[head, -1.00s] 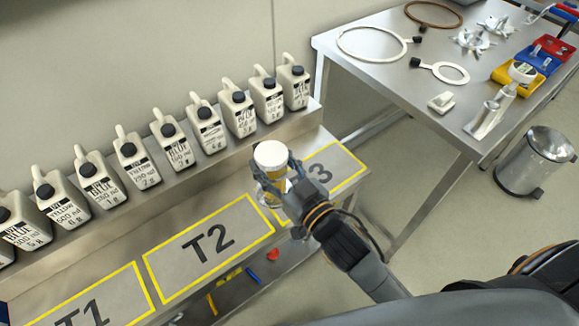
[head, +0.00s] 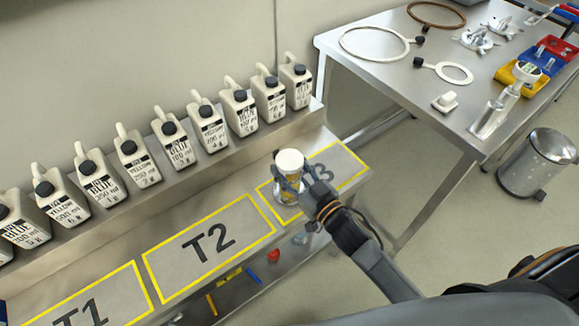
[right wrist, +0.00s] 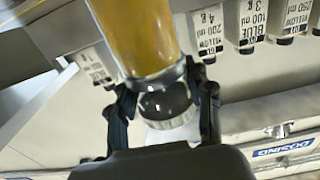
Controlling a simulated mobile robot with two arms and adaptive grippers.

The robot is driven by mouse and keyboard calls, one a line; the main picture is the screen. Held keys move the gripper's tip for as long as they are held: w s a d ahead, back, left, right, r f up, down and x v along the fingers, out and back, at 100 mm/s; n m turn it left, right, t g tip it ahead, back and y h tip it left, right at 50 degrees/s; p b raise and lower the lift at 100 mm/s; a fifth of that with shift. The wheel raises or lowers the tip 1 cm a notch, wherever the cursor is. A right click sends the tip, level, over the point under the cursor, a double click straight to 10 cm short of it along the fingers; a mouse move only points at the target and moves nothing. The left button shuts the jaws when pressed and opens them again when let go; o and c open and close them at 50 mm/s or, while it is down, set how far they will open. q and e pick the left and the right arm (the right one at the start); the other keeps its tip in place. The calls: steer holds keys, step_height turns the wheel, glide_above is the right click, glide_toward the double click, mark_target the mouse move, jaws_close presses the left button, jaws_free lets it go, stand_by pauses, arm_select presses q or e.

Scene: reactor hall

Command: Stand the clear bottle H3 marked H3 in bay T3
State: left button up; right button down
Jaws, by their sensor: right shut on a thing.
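A clear bottle with a white cap (head: 290,160) and yellowish contents is held by my right gripper (head: 292,186). The bottle is roughly upright over the left part of bay T3 (head: 346,182), a yellow-outlined area on the steel bench. I cannot tell whether its base touches the bench. In the right wrist view the bottle's yellow body (right wrist: 135,35) shows, with my right gripper's fingers (right wrist: 165,100) on both sides of a clear, dark-looking part. The H3 mark is not readable. My left gripper is not in view.
Several white jugs (head: 208,125) with dark caps stand on the raised ledge behind the bays. Bays T2 (head: 208,245) and T1 (head: 100,300) are empty. A steel table (head: 385,70) with rings and tools and a bin (head: 537,165) stand right.

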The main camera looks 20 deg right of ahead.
steer(key=shift+r, duration=0.1)
steer(key=shift+f, duration=0.2)
steer(key=c, duration=0.6)
jaws_free()
